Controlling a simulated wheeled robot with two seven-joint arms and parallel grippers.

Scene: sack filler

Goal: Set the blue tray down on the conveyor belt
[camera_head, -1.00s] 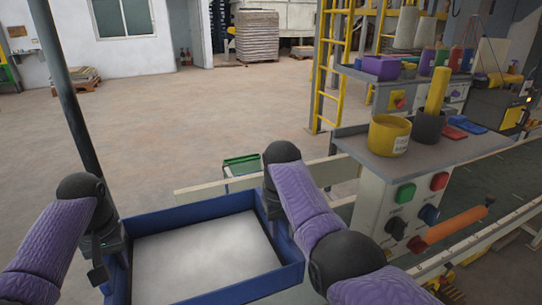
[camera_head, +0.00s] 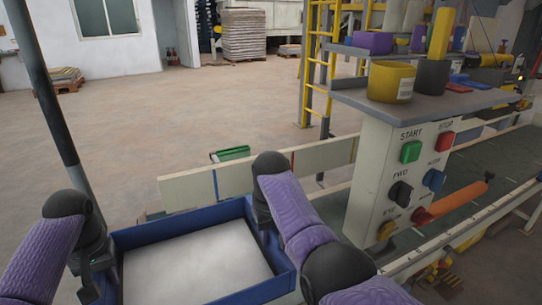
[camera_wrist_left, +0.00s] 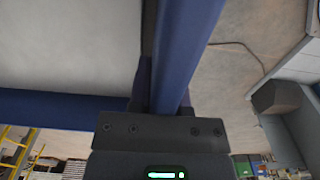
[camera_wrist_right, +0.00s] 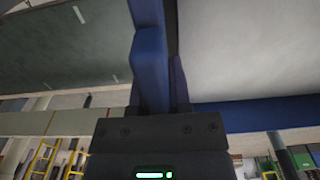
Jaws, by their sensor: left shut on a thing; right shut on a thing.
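The blue tray (camera_head: 180,225) with a pale grey inside is held level at the lower left of the head view. My left gripper (camera_head: 92,268) is shut on its left wall, which also shows in the left wrist view (camera_wrist_left: 185,45). My right gripper (camera_head: 268,222) is shut on its right wall, also seen in the right wrist view (camera_wrist_right: 150,60). The conveyor belt (camera_head: 465,178) is a dark green strip between pale rails, running to the right behind the control panel. It also shows in the right wrist view (camera_wrist_right: 65,50), beside the tray.
A pale guard rail (camera_head: 250,178) runs behind the tray. A yellow ladder (camera_head: 313,60) stands behind.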

